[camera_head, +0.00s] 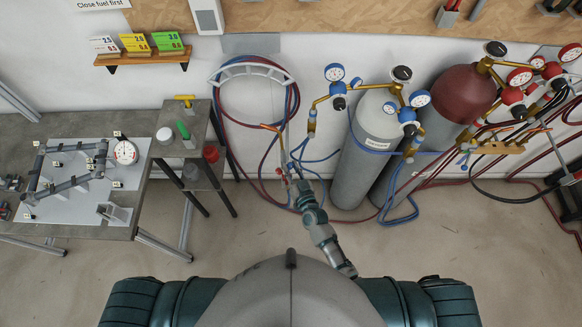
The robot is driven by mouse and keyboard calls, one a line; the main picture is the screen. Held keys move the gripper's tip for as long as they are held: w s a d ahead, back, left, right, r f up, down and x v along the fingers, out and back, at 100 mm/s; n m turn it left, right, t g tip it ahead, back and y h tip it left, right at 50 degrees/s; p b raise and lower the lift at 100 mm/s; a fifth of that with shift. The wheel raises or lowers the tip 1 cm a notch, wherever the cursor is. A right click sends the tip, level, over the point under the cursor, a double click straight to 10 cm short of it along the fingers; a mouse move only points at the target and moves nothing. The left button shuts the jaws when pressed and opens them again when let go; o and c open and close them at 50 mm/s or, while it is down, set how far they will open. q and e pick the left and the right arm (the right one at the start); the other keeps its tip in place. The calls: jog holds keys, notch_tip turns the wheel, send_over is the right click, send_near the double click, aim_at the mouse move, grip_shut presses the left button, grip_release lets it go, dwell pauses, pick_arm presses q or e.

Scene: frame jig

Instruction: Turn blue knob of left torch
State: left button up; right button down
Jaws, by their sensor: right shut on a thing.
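The left torch (282,147) hangs upright in front of the white wall, below the hose hanger. Its copper tip points up and to the left. A small red part shows low on its left side. The blue knob (291,165) is at its lower end, tiny and partly covered by my fingers. My right gripper (294,181) reaches up from below to the lower end of the torch and is shut on the blue knob. The exact finger contact is too small to make out. My left gripper is not in view.
A white hose hanger (252,70) holds red and blue hoses around the torch. A grey cylinder (368,150) and a dark red cylinder (460,95) with gauges stand to the right. A small side stand (201,120) and a workbench (60,215) with a frame jig are left.

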jog(key=c, duration=0.9)
grip_release()
jog(key=shift+d, duration=0.1)
jog(key=f+v, duration=0.1)
jog(key=v, duration=1.1)
jog(key=shift+r, duration=0.4)
jog(key=s+d+f+g+h+b, duration=0.1)
jog(key=s+d+f+g, duration=0.15)
jog(key=f, duration=0.75)
jog(key=s+d+f+g+h+b, duration=0.1)
jog(key=s+d+f+g, duration=0.2)
jog(key=f, duration=0.8)
jog(key=s+d+f+g+h+b, duration=0.15)
jog(key=s+f, duration=0.35)
jog(key=f, duration=0.5)
jog(key=s+d+f+g+h, duration=0.1)
jog(key=s+d+f+g, duration=0.1)
jog(key=s+d+f, duration=0.2)
jog(key=s+d+f+g+h+b, duration=0.1)
jog(key=s+d+f+g, duration=0.2)
jog(key=s+f, duration=0.4)
jog(key=s+d+f+g+h+b, duration=0.1)
jog(key=s+d+f, duration=0.4)
jog(key=s, duration=0.8)
jog(key=shift+s+d+f+g, duration=0.3)
jog(key=shift+d+f+g, duration=0.1)
jog(key=shift+f+g, duration=0.5)
